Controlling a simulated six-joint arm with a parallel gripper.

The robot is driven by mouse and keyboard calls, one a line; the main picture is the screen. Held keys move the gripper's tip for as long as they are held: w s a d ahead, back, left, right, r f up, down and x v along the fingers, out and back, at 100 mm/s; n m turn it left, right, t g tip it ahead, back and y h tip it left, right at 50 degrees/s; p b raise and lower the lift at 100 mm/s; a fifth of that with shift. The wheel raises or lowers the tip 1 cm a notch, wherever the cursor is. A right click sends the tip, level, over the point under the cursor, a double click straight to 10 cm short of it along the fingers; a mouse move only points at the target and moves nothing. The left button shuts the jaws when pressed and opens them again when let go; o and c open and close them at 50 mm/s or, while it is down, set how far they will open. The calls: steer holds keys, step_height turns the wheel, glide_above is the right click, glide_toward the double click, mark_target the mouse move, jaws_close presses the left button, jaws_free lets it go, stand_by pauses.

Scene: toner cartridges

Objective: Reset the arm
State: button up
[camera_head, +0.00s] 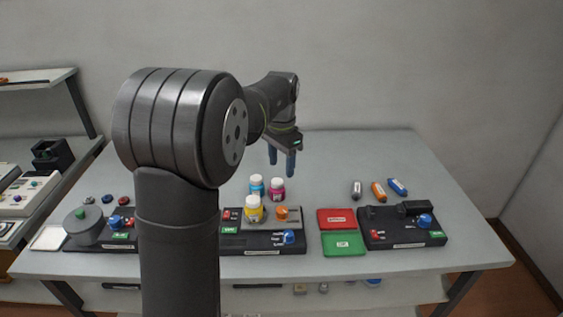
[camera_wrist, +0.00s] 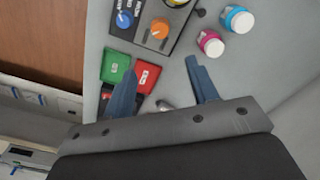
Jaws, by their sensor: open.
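My gripper (camera_head: 282,162) hangs above the back middle of the table in the head view, fingers pointing down. Its two blue fingers are apart with nothing between them. In the wrist view my gripper (camera_wrist: 163,80) is also open and empty, above the table. A cyan bottle (camera_head: 257,188), a magenta bottle (camera_head: 277,190) and a yellow bottle (camera_head: 253,210) stand upright below it in the head view. The yellow one is on the middle black device (camera_head: 262,243). The cyan bottle (camera_wrist: 238,19) and magenta bottle (camera_wrist: 210,42) also show in the wrist view.
A red pad (camera_head: 337,219) and a green pad (camera_head: 344,243) lie right of the middle device. Another black device (camera_head: 405,238) stands further right, with several small cartridges (camera_head: 378,192) behind it. A grey round device (camera_head: 84,227) is at left. The table's back right (camera_head: 370,150) is clear.

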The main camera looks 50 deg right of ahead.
mark_target(283, 210)
steer(key=shift+f, duration=0.2)
stand_by(0.4)
step_height(283, 210, down, 17)
steer(key=shift+f, duration=0.1)
stand_by(0.4)
steer(key=n, duration=0.8)
steer(key=shift+s, duration=0.1)
steer(key=n, duration=0.4)
steer(key=shift+d+n, duration=0.1)
steer(key=shift+n, duration=2.3)
stand_by(0.5)
